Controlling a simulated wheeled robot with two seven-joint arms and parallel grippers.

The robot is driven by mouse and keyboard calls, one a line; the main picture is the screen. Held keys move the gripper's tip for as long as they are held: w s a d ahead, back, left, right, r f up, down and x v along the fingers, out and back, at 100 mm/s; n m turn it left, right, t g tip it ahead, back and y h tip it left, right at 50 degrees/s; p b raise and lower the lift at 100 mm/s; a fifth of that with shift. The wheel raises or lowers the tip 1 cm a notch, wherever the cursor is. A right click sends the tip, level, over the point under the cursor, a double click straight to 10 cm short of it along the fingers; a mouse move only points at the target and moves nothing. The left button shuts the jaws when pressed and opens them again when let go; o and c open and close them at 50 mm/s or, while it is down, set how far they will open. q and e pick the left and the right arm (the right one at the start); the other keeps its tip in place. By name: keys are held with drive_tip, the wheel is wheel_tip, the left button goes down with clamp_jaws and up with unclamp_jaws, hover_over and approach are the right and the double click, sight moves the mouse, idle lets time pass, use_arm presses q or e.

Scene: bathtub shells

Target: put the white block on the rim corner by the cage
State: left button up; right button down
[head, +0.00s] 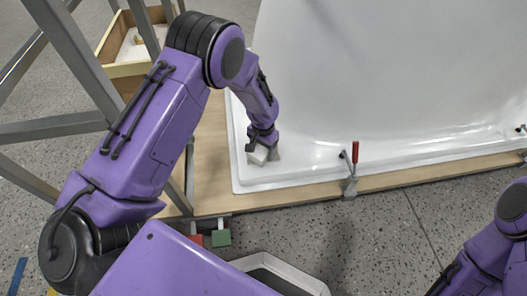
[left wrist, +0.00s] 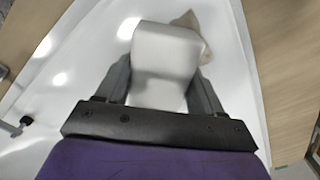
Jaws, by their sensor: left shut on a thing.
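The white block (head: 257,155) is between the fingers of my left gripper (head: 262,146), low over the near-left rim corner of the white bathtub shell (head: 243,182). In the left wrist view the white block (left wrist: 165,55) fills the space between the two dark fingers of my left gripper (left wrist: 162,75), which is shut on it. I cannot tell whether the block's underside touches the rim. A tan patch or scrap (left wrist: 190,22) shows just beyond the block. The grey cage frame (head: 75,65) stands left of this corner. My right gripper is out of view; only its arm shows at lower right.
A red-handled clamp (head: 354,158) sits on the near rim, right of the block. Another clamp (head: 522,130) is at the right edge. A wooden tray (head: 125,68) is behind the cage bars.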

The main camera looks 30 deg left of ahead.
use_arm(q)
drive_tip(key=o, duration=1)
